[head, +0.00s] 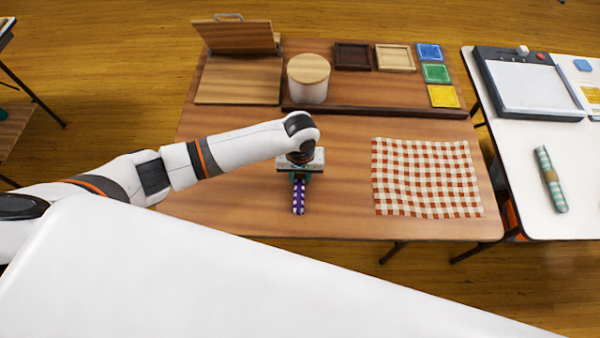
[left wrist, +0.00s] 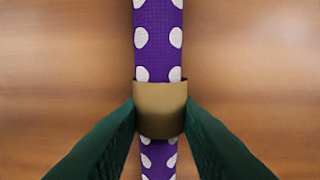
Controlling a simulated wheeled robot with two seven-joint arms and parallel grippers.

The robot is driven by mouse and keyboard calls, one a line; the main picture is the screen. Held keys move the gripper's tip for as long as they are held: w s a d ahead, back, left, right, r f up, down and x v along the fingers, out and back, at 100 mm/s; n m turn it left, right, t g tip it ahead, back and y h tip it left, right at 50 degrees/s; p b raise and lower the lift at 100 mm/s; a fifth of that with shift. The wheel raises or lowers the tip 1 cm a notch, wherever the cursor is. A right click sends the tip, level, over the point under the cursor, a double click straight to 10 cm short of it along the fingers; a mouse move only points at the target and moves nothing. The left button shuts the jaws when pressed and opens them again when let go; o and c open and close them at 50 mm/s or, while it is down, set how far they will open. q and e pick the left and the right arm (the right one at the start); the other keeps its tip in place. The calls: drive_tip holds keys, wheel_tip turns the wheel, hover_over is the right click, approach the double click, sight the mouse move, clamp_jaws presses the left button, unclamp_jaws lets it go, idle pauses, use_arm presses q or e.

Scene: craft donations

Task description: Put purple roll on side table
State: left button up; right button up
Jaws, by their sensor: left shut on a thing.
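The purple roll (head: 298,198) with white dots is at the front middle of the wooden table (head: 240,205), mostly under my left gripper (head: 300,174). In the left wrist view the purple roll (left wrist: 158,55) runs up and down the picture, with a tan band (left wrist: 160,108) around its middle. The green fingers of my left gripper (left wrist: 160,112) are shut on the roll at this band. Wood grain shows on both sides of the roll; I cannot tell whether it touches the table. My right gripper is not in view.
A red-and-white checked cloth (head: 427,178) lies to the right. A lidded canister (head: 309,80), small frames and a wooden box with its lid raised (head: 238,75) stand behind. A white table (head: 510,150) at right holds a green roll (head: 550,178) and a light pad (head: 527,85).

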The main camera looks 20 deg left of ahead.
sight(300, 176)
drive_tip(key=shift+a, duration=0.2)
use_arm(q)
drive_tip(key=o, duration=1)
drive_tip(key=shift+f, duration=0.1)
drive_tip(key=shift+c, duration=0.2)
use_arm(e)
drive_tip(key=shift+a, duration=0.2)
use_arm(q)
wheel_tip(300, 176, up, 12)
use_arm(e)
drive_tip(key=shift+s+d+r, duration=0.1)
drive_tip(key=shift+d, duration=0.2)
